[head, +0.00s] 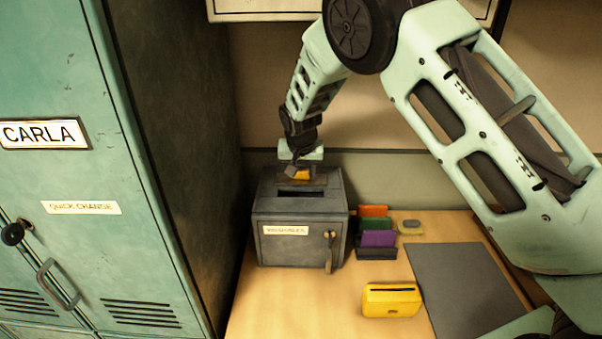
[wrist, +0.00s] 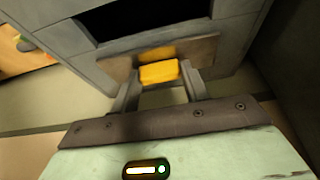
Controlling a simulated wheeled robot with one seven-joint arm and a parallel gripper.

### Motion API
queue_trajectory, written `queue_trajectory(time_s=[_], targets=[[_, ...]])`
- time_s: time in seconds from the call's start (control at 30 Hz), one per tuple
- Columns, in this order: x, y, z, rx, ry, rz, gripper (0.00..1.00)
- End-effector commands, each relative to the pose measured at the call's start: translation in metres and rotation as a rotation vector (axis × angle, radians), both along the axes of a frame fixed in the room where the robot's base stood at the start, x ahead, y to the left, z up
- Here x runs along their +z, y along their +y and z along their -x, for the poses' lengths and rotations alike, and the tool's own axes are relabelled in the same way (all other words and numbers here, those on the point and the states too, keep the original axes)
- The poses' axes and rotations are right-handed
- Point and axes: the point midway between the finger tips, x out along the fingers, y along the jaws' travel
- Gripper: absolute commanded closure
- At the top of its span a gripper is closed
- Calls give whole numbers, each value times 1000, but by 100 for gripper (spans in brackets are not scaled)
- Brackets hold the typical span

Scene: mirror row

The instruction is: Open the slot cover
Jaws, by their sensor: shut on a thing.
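A grey metal box (head: 270,215) with a labelled front stands on the desk. A dark slot (head: 295,194) shows uncovered in its top; it also shows in the wrist view (wrist: 140,15). The slot cover is a flat brown plate (wrist: 200,52) lying on the box top beside the slot, on the side nearer my wrist. Its yellow tab (wrist: 158,72) sits between my fingertips. My gripper (wrist: 158,78) is shut on this tab. In the head view, my gripper (head: 301,172) reaches down at the back of the box top, and the tab (head: 302,175) shows just below it.
A yellow slotted box (head: 391,300) and a dark grey mat (head: 465,290) lie on the desk at the front right. An orange, green and purple card rack (head: 377,253) stands right of the metal box. A tall green locker (head: 75,180) rises close on the left.

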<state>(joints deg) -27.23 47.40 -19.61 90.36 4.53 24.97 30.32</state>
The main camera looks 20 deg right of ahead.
Motion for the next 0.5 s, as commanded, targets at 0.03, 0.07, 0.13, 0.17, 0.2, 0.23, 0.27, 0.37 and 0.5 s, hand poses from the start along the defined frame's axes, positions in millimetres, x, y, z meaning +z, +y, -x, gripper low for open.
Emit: queue_trajectory(time_s=[0.03,0.07,0.13,0.17,0.2,0.23,0.27,0.37,0.5], targets=[[1,0,0,1,-1,1,96],[1,0,0,1,-1,1,52],[1,0,0,1,0,0,33],[1,0,0,1,0,0,33],[1,0,0,1,0,0,33],[1,0,0,1,0,0,33],[1,0,0,1,0,0,33],[0,0,0,1,0,0,33],[4,1,2,1,0,-1,33]])
